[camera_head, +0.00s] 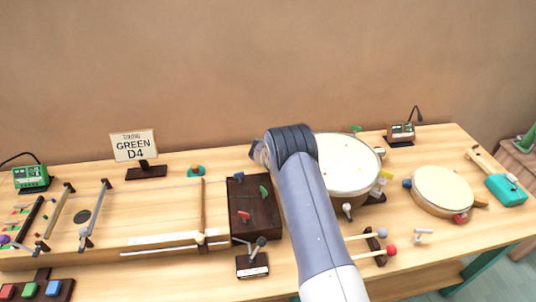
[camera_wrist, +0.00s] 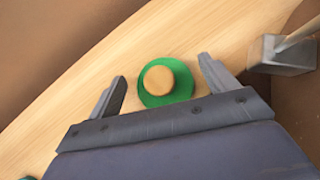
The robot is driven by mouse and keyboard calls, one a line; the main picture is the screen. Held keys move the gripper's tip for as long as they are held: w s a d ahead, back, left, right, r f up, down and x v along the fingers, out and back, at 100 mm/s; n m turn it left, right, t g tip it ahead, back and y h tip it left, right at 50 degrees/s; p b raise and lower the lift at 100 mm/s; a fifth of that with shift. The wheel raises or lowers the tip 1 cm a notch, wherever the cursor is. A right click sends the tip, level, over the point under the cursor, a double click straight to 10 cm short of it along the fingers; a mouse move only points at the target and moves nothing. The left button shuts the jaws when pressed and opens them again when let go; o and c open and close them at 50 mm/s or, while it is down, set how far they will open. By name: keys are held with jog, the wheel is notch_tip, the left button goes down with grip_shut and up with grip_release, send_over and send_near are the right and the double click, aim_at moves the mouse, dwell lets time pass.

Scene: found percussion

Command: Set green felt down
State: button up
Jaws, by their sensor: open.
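A round green felt (camera_wrist: 178,97) with a pale wooden knob (camera_wrist: 159,80) on top shows in the wrist view. It rests on a light wooden surface. My gripper (camera_wrist: 163,70) is open, with one finger on each side of the felt and a visible gap to both. In the head view my gripper (camera_head: 257,150) is mostly hidden behind my own arm, left of the large drum. I cannot tell which small piece in the head view is this felt. A teal piece with an orange top (camera_head: 196,170) sits right of the "GREEN D4" sign (camera_head: 134,146).
A grey block (camera_wrist: 283,56) with a stick stands right of my gripper in the wrist view. In the head view, a large drum (camera_head: 346,165), a dark box (camera_head: 253,212) and mallets (camera_head: 384,250) crowd around my arm. A smaller drum (camera_head: 443,190) stands at right.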

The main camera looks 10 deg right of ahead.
jog(key=b+v, duration=0.1)
jog(key=v, duration=1)
jog(key=shift+s+b, duration=0.25)
jog(key=shift+b, duration=0.15)
jog(key=shift+r, duration=0.15)
dwell(0.6)
